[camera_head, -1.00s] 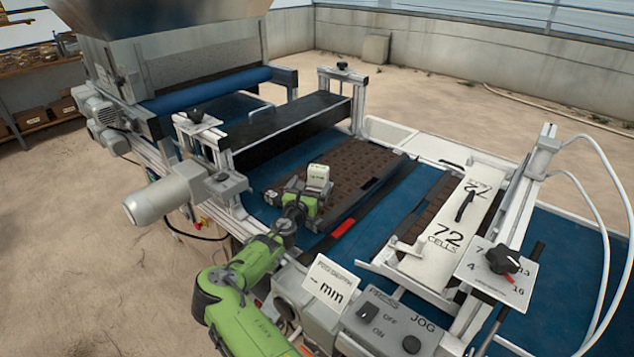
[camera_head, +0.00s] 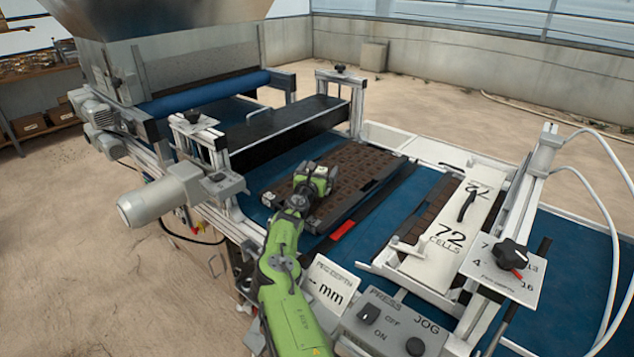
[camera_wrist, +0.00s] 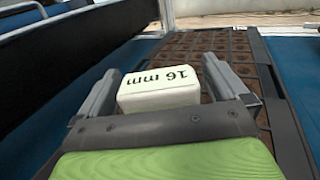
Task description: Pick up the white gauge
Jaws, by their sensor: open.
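The white gauge (camera_wrist: 158,87) is a small block with rounded edges, marked "16 mm". In the wrist view it lies between the two grey fingers of my gripper (camera_wrist: 160,72), one finger on each side. The fingers are open, and I cannot tell whether either touches the block. The gauge's lower part is hidden behind my gripper's body. In the head view my gripper (camera_head: 312,180) is over the near left part of the brown cell tray (camera_head: 362,172). There the gripper mostly hides the gauge.
The tray lies on the blue belt (camera_head: 405,200). A black crossbar (camera_head: 290,132) stands behind it on the left. At right is a white "72 cells" plate (camera_head: 450,240). A control box (camera_head: 385,325) with knobs and a "mm" sign (camera_head: 330,287) are near my arm.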

